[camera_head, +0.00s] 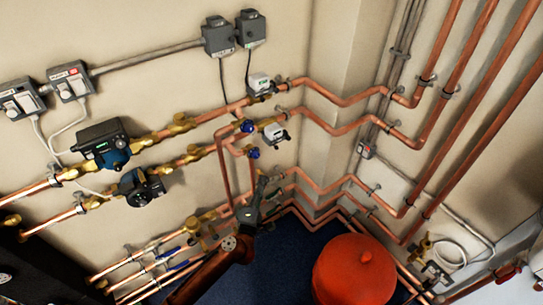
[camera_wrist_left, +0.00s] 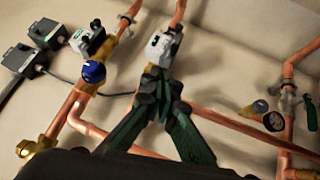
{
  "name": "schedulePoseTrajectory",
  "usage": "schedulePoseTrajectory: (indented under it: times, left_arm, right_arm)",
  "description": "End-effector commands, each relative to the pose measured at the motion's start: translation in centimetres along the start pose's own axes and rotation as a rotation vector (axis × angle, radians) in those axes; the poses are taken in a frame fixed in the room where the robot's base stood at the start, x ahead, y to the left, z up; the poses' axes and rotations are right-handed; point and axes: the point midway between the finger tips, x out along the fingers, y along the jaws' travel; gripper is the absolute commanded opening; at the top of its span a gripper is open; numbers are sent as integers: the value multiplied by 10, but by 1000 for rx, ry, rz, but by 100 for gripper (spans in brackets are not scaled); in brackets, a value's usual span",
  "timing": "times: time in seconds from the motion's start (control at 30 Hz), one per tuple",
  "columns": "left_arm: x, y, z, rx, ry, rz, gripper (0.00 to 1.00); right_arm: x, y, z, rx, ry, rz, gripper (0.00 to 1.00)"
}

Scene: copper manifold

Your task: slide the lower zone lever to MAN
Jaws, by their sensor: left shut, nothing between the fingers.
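The lower zone valve's grey-and-white actuator (camera_head: 275,133) sits on the second copper pipe near the wall corner. It also shows in the left wrist view (camera_wrist_left: 160,47), just beyond my fingertips. Its lever is too small to make out, so its position cannot be told. The upper zone valve's actuator (camera_head: 260,84) is above it and shows at the left wrist view's upper left (camera_wrist_left: 88,40). My left gripper (camera_head: 261,183) is shut and empty, pointing up below the lower actuator. Its fingertips (camera_wrist_left: 160,73) overlap the actuator's bottom edge in the wrist view; contact cannot be told. My right gripper is out of view.
Blue valve handles (camera_head: 247,126) sit left of the lower actuator. Two pumps (camera_head: 104,144) are on the pipes at left. Grey switch boxes (camera_head: 218,36) are on the wall above. A red vessel (camera_head: 353,270) stands at the bottom. Copper pipes run close around my left gripper.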

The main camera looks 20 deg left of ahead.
Motion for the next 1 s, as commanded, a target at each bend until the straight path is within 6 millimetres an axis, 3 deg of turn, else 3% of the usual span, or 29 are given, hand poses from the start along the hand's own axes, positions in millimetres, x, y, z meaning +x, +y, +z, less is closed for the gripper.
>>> schedulePoseTrajectory:
  times: [0.17,0.63,0.77,1.0]
  left_arm:
    - [7,-18,-16,-61,87,-69,0]
    - [13,-20,-18,-67,95,-75,0]
    - [30,-21,-19,-67,95,-74,0]
    - [79,-26,-24,-66,96,-73,0]
  right_arm:
    - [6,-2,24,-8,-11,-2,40]
    - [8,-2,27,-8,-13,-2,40]
    - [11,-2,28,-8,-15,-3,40]
    - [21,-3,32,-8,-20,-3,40]
